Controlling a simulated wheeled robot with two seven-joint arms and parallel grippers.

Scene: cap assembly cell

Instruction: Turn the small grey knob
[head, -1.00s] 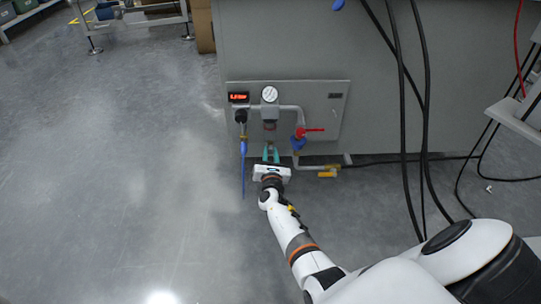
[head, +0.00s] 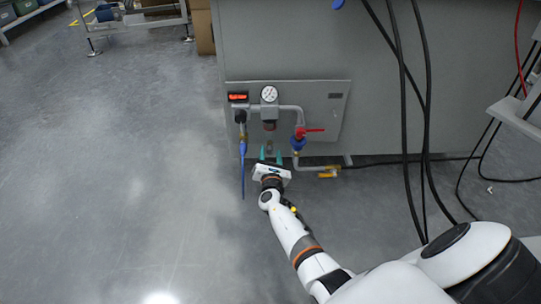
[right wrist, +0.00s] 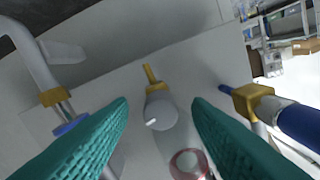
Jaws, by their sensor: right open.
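The small grey knob (head: 269,146) is low on the grey panel, below the gauge. In the right wrist view the knob (right wrist: 162,114) is a round grey piece with a short white mark, beside a brass fitting (right wrist: 152,76). My right gripper (head: 271,155) is open, its teal fingers on either side of the knob in the head view. In the right wrist view the open fingers (right wrist: 161,108) flank the knob with visible gaps and nothing is held. My left gripper is not in view.
Black cables (head: 404,130) hang to the right. The floor at left is clear.

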